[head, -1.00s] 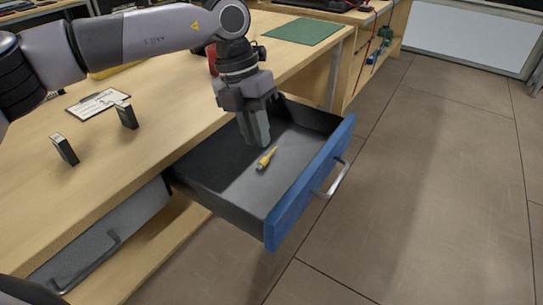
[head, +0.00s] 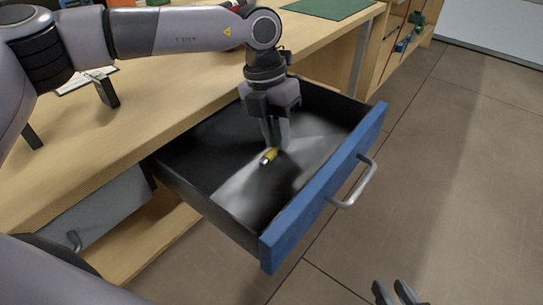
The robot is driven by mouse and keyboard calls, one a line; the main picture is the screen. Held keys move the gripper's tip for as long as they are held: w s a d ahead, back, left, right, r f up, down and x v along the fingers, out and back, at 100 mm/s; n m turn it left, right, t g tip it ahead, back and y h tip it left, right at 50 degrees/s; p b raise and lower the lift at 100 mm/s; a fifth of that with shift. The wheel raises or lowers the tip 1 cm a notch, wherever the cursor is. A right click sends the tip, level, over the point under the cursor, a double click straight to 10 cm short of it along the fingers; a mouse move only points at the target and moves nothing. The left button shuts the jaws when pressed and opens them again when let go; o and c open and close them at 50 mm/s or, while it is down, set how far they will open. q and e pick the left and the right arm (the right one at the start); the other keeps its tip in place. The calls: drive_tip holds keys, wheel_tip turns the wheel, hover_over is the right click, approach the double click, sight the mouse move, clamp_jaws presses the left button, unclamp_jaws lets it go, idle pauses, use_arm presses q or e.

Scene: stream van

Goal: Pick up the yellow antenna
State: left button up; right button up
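The yellow antenna (head: 269,156) lies on the dark floor of the open drawer (head: 241,205) with the blue front. It is short and yellow with a pale metal tip at its near end; its far end is hidden behind my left gripper. My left gripper (head: 275,148) points down into the drawer, with its fingertips right at the antenna. The fingers overlap in this view, so I cannot tell whether they grip it. My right gripper (head: 397,292) shows at the bottom edge, empty, its fingers apart, far from the drawer.
The drawer's blue front (head: 325,185) has a metal handle (head: 355,183). The wooden bench top (head: 130,135) is at the left, with two small dark upright blocks and a clipboard. A green mat (head: 328,8) lies at the back. The tiled floor at the right is clear.

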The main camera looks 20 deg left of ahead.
use_arm(q)
drive_tip(key=shift+f, duration=0.2)
clamp_jaws()
drive_tip(key=shift+r, duration=0.1)
